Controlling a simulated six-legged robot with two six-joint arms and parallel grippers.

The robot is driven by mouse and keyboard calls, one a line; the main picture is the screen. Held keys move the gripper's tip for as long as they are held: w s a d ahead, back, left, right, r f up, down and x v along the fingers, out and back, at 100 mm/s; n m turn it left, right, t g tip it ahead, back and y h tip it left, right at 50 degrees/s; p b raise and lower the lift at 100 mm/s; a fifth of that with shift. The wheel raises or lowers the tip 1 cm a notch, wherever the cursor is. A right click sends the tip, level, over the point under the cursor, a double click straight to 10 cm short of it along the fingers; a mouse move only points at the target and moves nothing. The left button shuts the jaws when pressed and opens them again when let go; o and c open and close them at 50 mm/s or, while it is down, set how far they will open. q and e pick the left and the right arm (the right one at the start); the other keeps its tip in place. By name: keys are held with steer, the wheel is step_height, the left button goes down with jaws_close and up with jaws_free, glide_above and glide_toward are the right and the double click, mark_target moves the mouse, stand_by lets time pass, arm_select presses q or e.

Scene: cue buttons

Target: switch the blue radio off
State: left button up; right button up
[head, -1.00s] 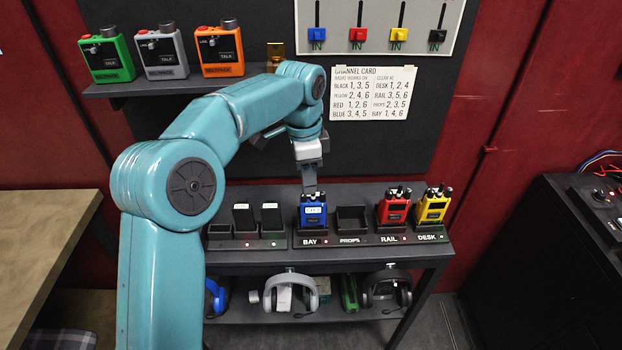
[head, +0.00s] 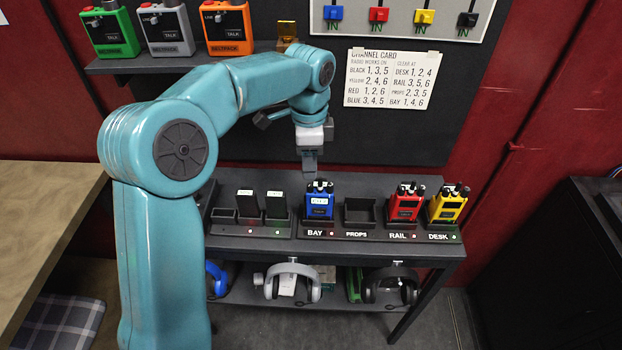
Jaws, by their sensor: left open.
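The blue radio (head: 319,203) stands upright in the BAY slot of the charging rack, with a small pale display on its front. My right gripper is not in view.
The rack (head: 370,235) also holds a red radio (head: 405,205) at RAIL and a yellow radio (head: 448,206) at DESK; PROPS is empty. Headsets (head: 293,283) hang below. A channel card (head: 390,80) is on the wall behind. Beltpacks (head: 166,30) stand on the upper shelf.

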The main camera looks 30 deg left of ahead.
mark_target(310, 184)
arm_select(q)
step_height(310, 184, down, 6)
steer(key=shift+r, duration=0.15)
steer(key=shift+d+f, duration=0.1)
steer(key=shift+f, duration=0.15)
jaws_close()
